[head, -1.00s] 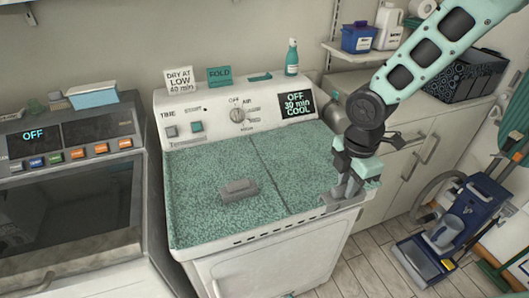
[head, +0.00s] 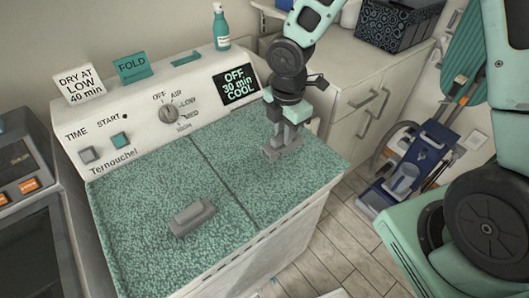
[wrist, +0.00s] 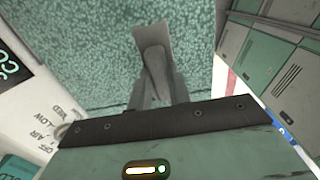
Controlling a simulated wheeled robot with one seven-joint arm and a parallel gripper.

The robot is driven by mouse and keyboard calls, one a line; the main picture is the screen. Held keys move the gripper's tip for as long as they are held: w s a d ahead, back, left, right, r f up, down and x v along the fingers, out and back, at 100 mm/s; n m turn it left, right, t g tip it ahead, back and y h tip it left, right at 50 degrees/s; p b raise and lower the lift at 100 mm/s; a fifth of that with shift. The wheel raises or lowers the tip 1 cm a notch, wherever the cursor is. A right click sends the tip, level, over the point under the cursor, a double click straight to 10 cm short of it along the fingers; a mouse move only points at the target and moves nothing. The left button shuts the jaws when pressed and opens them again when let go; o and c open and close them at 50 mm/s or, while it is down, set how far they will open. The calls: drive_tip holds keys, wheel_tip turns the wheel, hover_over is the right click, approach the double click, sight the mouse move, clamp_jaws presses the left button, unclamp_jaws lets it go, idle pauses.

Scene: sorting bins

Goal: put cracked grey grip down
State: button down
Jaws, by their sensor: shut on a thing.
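My gripper (head: 287,135) is shut on a grey grip (head: 274,153), held low over the right-hand part of the speckled green top (head: 250,190). In the wrist view the grey grip (wrist: 153,52) sits between the fingers, with the green top behind it. I cannot tell whether it touches the top, and no crack can be made out at this size. A second grey block (head: 192,217) lies on the left-hand part of the top, apart from my gripper.
The white control panel (head: 140,125) with knob and display rises behind the top. A teal bottle (head: 221,27) and small signs stand on its ledge. A blue cleaning cart (head: 405,175) stands on the floor at right. The top between the block and my gripper is clear.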

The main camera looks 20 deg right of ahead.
wheel_tip(320, 180, down, 8)
drive_tip(key=shift+f+p, duration=0.2)
drive_tip(key=shift+p, duration=0.3)
drive_tip(key=shift+f, duration=0.15)
drive_tip(key=c, duration=1.3)
unclamp_jaws()
